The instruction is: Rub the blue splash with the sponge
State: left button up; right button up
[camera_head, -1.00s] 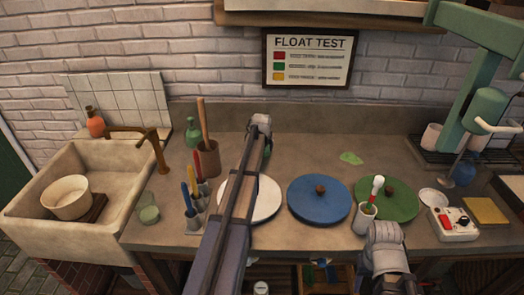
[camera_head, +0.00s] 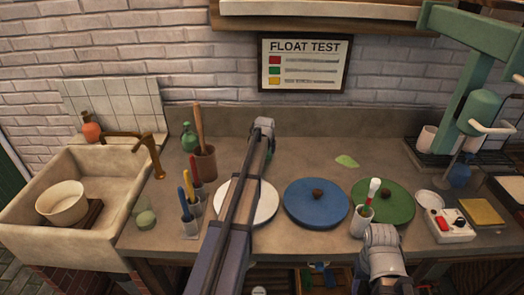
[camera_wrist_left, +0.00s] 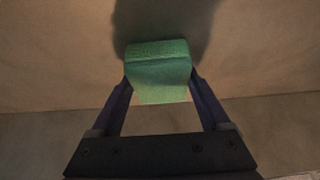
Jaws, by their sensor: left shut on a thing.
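My left gripper (camera_wrist_left: 158,88) is shut on a green sponge (camera_wrist_left: 158,70), which fills the space between its fingers. In the wrist view the sponge is above or against a plain brownish surface, with a dark shadow beyond it; I cannot tell whether it touches. In the head view my left arm reaches over the back of the counter, and the gripper is mostly hidden behind its own wrist. No blue splash shows in either view; a light green splash (camera_head: 346,161) lies on the counter right of my left gripper. My right gripper (camera_head: 384,238) is low at the front right, its fingers unclear.
White (camera_head: 262,215), blue (camera_head: 316,210) and green (camera_head: 397,214) discs lie along the counter. Tool holders and a brown pot (camera_head: 205,165) stand left of my left arm. The back middle counter is mostly clear.

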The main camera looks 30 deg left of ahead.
aim_at(265, 168)
pick_arm(q)
jog(key=shift+s+d+f, duration=0.1)
jog(key=shift+s+d, duration=0.95)
jog(key=shift+s, duration=0.4)
jog(key=shift+s+d, duration=0.35)
jog(key=shift+s, duration=0.4)
jog(key=shift+s+d, duration=0.35)
jog(key=shift+s, duration=0.35)
jog(key=shift+s+d, duration=0.4)
jog(key=shift+s, duration=0.35)
jog(key=shift+s+d, duration=0.35)
jog(key=shift+s, duration=0.4)
